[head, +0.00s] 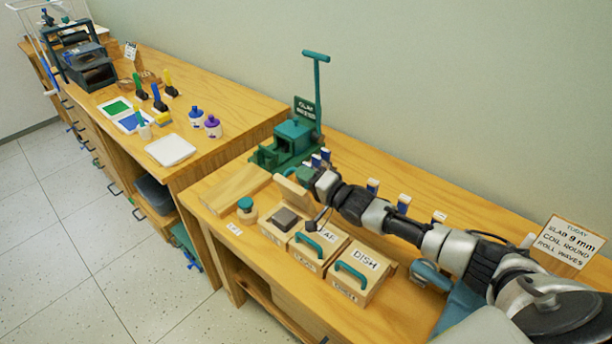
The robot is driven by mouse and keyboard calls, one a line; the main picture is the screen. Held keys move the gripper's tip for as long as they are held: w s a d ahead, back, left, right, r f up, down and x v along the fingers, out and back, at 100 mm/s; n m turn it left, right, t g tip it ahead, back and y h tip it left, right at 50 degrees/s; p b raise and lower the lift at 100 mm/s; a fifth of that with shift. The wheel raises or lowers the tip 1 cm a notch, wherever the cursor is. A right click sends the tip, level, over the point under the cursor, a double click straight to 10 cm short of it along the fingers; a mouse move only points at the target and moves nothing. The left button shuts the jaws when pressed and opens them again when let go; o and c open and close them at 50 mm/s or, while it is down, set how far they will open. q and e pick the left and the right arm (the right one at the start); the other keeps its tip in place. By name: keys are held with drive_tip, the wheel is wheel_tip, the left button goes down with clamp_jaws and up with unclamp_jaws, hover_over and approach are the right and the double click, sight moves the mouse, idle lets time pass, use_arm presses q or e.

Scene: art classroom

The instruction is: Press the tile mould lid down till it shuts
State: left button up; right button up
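The open wooden mould (279,236) in the middle of the right bench has a dark square slab in it; I take it for the tile mould, though its label is hidden. Its pale wooden lid (292,193) stands raised at the back edge, tilted up and not shut. My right arm reaches in from the right. Its gripper (312,178) is at the lid's right end, close behind it; I cannot tell if they touch. The fingers are small and partly hidden, so their opening is unclear. My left gripper is not in view.
Shut moulds with teal handles, including the DISH mould (362,264), stand to the right. A round teal-topped pot (246,209) is to the left. A green press (290,142) stands behind, and a wooden board (232,190) lies at the left end.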

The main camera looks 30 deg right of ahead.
drive_tip(key=o, duration=0.4)
drive_tip(key=shift+a, duration=0.1)
drive_tip(key=v, duration=1.1)
drive_tip(key=shift+b, duration=0.35)
